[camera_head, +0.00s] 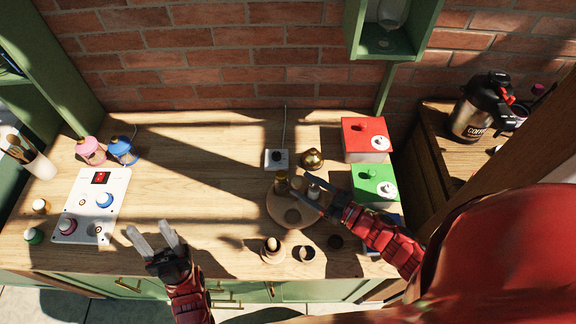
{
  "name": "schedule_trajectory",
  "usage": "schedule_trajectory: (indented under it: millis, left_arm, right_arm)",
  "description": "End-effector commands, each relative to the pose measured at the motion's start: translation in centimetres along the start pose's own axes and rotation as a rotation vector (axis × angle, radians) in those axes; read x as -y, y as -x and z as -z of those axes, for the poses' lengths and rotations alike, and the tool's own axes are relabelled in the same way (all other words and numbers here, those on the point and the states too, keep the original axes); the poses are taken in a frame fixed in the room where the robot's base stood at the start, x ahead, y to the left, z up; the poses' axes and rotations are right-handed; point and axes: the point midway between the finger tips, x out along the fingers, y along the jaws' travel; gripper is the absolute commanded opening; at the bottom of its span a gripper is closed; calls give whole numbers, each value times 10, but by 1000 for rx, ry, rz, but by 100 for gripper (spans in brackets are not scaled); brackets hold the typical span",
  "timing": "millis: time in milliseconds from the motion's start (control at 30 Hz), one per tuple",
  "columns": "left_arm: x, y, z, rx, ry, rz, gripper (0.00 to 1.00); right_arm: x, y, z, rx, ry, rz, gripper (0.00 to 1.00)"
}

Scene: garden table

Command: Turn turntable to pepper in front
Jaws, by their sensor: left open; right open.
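The turntable (275,212) is a round wooden disc near the front middle of the wooden table. Small shakers stand on it: an amber-brown one (281,183) at the back left and a pale grey-white one (313,191) at the back right. Which one is the pepper I cannot tell. My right gripper (314,184) reaches in from the right over the turntable's right edge, with its fingers open around or just above the pale shaker. I cannot tell if it touches. My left gripper (154,236) is open and empty over the front of the table, left of the turntable.
Small round cups (272,251) stand in front of the turntable. A brass bell (312,159) and a white socket box (277,159) are behind it. Red (366,138) and green (373,184) boxes stand right. A white button panel (92,206) lies left. The table's middle left is clear.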

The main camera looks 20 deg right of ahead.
Motion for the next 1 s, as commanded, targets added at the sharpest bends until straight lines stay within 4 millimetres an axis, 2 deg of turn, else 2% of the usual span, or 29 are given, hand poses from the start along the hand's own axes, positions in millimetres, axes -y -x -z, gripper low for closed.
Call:
schedule_trajectory:
  millis: [100, 300, 467, 700, 767, 1000]
  left_arm:
    - [0, -7, 1, 0, 0, 0, 50]
    - [1, -16, 3, 0, 0, 0, 50]
    - [1, -18, 3, 0, 0, 0, 50]
    - [1, -18, 3, 0, 0, 0, 50]
    - [1, -18, 3, 0, 0, 0, 50]
    - [1, -18, 3, 0, 0, 0, 50]
  right_arm:
    - [2, -21, 4, -4, -1, 5, 67]
    - [0, -52, 4, -5, 1, 2, 67]
    - [1, -62, 2, -4, 1, 2, 67]
    - [1, -63, 0, -3, 1, 1, 67]
    - [1, -63, 0, -4, 1, 1, 60]
    - [1, -63, 0, -4, 1, 1, 16]
